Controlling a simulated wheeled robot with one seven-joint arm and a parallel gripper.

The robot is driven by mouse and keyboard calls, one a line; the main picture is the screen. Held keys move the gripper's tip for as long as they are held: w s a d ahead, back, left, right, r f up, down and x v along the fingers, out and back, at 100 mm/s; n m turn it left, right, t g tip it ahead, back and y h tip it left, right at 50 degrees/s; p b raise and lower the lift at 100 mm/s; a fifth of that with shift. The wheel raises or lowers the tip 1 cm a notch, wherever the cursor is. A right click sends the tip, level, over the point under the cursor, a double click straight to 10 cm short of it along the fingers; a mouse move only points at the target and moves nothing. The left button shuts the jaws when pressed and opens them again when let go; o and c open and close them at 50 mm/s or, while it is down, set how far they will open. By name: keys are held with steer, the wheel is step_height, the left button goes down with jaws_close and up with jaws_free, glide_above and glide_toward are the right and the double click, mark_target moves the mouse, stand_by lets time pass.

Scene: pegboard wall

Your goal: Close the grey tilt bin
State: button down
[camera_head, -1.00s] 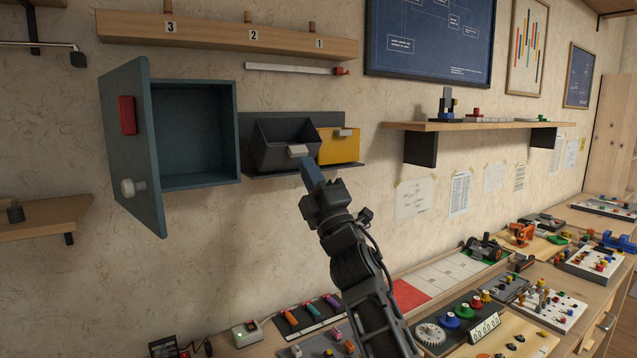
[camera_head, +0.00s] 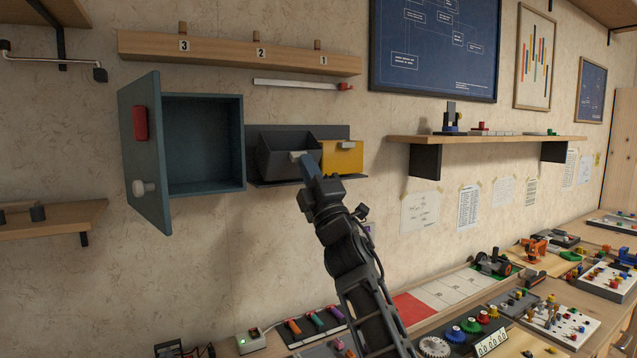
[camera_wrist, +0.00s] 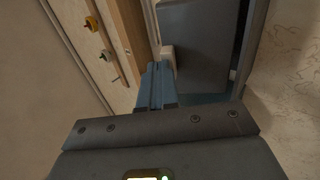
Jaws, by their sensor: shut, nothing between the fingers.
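The grey tilt bin (camera_head: 275,157) hangs on the wall between the blue cabinet and the yellow bin, its front tipped outward and its top open. Its pale handle (camera_head: 297,156) is at the upper right of its front. My gripper (camera_head: 308,163) is shut and empty, with its fingertips right at the handle; I cannot tell whether they touch. In the wrist view, my blue fingers (camera_wrist: 157,84) lie beside the pale handle (camera_wrist: 168,57), and the dark grey bin front (camera_wrist: 197,48) fills the area right of them.
The yellow bin (camera_head: 342,158) sits close on the right. The blue cabinet (camera_head: 205,145) stands left with its door (camera_head: 148,155) swung open. A white bar with a red end (camera_head: 300,85) is on the wall above. A cluttered workbench (camera_head: 440,320) lies below.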

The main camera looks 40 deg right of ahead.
steer(key=shift+s+r+x, duration=0.1)
steer(key=shift+r+x, duration=0.05)
steer(key=shift+x, duration=1.25)
steer(key=shift+s+r+x, duration=0.1)
steer(key=shift+x, duration=1.25)
steer(key=shift+w, duration=0.1)
